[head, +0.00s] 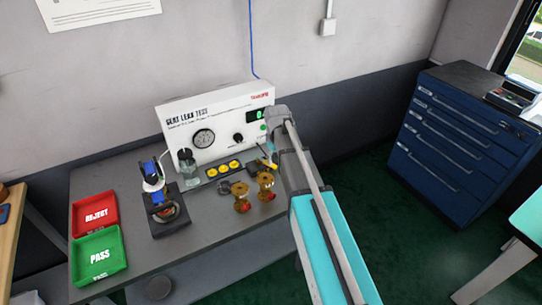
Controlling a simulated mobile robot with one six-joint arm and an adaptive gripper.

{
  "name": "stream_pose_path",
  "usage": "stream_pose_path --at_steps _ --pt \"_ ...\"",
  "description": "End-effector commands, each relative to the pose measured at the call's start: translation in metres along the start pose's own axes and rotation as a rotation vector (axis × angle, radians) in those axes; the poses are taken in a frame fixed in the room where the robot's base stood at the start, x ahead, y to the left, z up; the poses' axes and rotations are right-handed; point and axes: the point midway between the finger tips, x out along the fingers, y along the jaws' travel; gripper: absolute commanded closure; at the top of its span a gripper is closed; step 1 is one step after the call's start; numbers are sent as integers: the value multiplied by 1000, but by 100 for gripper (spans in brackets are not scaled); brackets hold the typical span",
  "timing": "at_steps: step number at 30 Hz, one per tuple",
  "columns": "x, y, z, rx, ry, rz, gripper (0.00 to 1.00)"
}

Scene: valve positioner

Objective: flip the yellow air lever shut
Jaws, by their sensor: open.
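A small yellow lever (266,162) shows at the right front of the white leak test box, just left of my arm. It is small and partly crowded by my arm, so its exact angle is hard to tell. A dark block (257,169) sits right beside it. My arm reaches up from the bottom to the right end of the box. Its links hide my gripper, so I cannot see the fingers or whether they touch the lever.
The leak test box (180,115) stands at the back of the grey bench (215,220). Two brass valves (241,196) (265,187) stand before it.

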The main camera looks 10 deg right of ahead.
Motion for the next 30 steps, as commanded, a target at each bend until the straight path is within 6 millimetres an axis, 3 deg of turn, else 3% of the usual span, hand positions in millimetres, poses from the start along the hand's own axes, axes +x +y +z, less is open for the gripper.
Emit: stream_pose_path --at_steps 1,3,9,30 --pt "-14 13 -25 -40 0 0 34" --pt "-22 22 -43 -93 0 0 34" --pt "-33 38 -74 -192 0 0 34" --pt "-29 39 -79 -216 0 0 34"
